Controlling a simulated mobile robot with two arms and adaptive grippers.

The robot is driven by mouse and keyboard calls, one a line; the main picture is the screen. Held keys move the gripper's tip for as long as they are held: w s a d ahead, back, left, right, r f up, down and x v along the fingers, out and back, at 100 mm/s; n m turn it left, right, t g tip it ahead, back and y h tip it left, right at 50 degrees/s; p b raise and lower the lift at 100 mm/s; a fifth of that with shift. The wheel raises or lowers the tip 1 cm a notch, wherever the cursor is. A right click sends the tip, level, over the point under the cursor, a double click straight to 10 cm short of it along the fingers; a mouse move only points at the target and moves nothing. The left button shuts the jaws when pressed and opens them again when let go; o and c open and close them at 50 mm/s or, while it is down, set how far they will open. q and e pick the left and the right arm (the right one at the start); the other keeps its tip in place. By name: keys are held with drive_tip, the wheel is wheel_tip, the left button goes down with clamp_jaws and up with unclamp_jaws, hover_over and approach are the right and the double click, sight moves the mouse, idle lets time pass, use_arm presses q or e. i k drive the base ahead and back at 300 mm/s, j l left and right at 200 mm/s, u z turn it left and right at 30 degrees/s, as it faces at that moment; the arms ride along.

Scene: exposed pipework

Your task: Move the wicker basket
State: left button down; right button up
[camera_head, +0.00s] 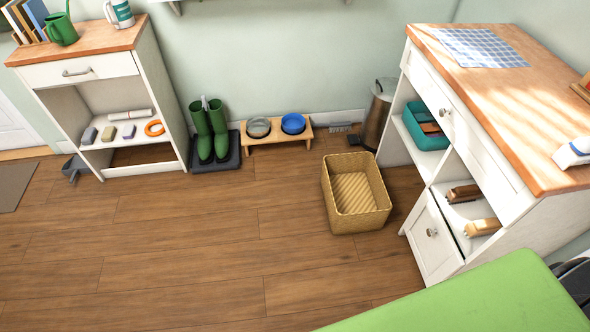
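The wicker basket (357,221) is square, open-topped and woven in tan. It stands upright on the wooden floor, right of the middle of the view, and looks empty. It sits just left of the white cabinet with the wooden top. Neither of my grippers shows in the head view.
A white cabinet (433,250) stands to the right, and a green surface (490,305) fills the lower right corner. Green boots (210,130), a bowl stand (262,140) and a metal bin (377,115) line the back wall. The wooden floor (190,240) left of the basket is clear.

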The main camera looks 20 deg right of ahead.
sight(356, 198)
drive_tip(key=i+j+u, duration=0.1)
drive_tip(key=i, duration=0.85)
drive_tip(key=i+z, duration=0.25)
drive_tip(key=z, duration=0.15)
drive_tip(key=i+j+z, duration=0.15)
drive_tip(key=z, duration=0.2)
drive_tip(key=i+j+z, duration=0.2)
drive_tip(key=z, duration=0.2)
drive_tip(key=i+j+z, duration=0.2)
drive_tip(key=z, duration=0.15)
